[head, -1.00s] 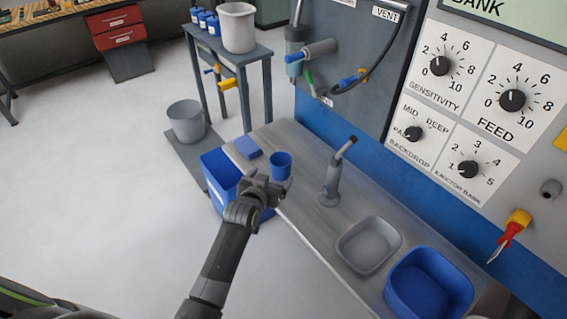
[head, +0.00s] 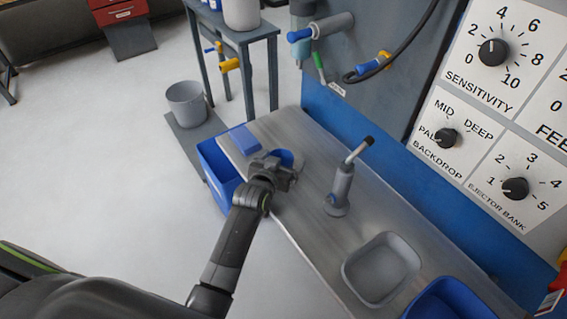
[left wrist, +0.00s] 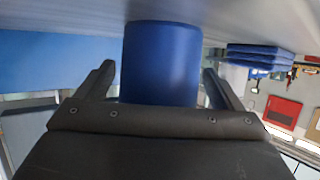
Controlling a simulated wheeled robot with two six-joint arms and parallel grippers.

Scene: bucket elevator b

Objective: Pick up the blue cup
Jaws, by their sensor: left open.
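The blue cup (head: 286,157) stands on the grey metal bench near its left end, mostly hidden behind my gripper in the head view. In the left wrist view the cup (left wrist: 161,62) appears straight ahead, between the two fingers. My left gripper (head: 276,166) is open, with a finger on each side of the cup (left wrist: 160,88) in the wrist view. A gap shows between the cup and each finger. My right gripper is not in view.
A blue block (head: 244,139) lies on the bench (head: 310,205) beside the cup. A grey handled device (head: 341,187) stands to the right, then a grey tray (head: 381,268) and a blue tub (head: 450,300). A blue bin (head: 219,176) stands by the bench's left end.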

